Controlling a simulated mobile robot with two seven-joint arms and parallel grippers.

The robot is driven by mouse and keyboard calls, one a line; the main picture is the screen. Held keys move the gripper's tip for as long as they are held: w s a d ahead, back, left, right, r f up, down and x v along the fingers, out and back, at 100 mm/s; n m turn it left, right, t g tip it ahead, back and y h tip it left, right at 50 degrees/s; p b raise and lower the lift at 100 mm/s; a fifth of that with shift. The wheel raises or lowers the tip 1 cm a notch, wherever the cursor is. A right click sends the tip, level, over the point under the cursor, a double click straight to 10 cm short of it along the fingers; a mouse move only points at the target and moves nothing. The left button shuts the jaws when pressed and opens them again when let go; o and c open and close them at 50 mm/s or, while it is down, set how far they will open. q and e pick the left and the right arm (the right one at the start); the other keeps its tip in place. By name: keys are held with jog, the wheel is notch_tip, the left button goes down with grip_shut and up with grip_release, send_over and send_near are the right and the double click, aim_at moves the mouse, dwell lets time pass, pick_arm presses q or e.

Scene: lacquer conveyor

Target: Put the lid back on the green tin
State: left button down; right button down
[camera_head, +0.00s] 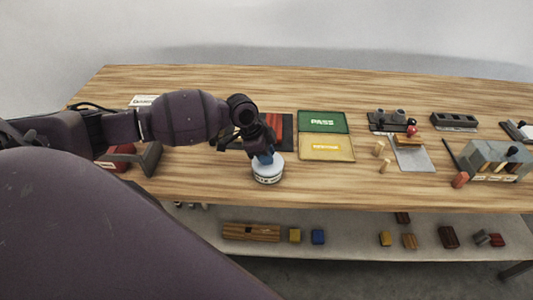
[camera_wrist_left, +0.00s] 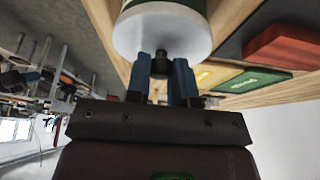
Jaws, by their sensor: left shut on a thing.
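The tin (camera_head: 268,180) stands near the front edge of the table, with a pale lettered band around it. In the left wrist view the tin (camera_wrist_left: 195,8) shows pale with a bit of green at the picture's top edge. The pale round lid (camera_head: 276,164) is at the tin's top; whether it sits fully down I cannot tell. My left gripper (camera_head: 262,157) is above the lid, its blue fingertips (camera_wrist_left: 161,75) shut on the lid's dark knob (camera_wrist_left: 160,62). The fingers partly hide the lid in the head view. My right gripper is not in view.
A green PASS tray (camera_head: 323,115) and a yellow tray (camera_head: 326,158) lie right of the tin. A dark stand with a red block (camera_head: 118,160) is at the left, beside my arm. Wooden pegs (camera_head: 378,149) stand farther right. A lower shelf (camera_head: 345,242) holds several small blocks.

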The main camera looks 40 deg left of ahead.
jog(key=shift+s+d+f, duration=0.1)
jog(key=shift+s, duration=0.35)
pick_arm(q)
jog(key=shift+f, duration=0.15)
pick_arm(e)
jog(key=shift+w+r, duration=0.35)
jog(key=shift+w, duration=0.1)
pick_arm(q)
jog(key=shift+p, duration=0.5)
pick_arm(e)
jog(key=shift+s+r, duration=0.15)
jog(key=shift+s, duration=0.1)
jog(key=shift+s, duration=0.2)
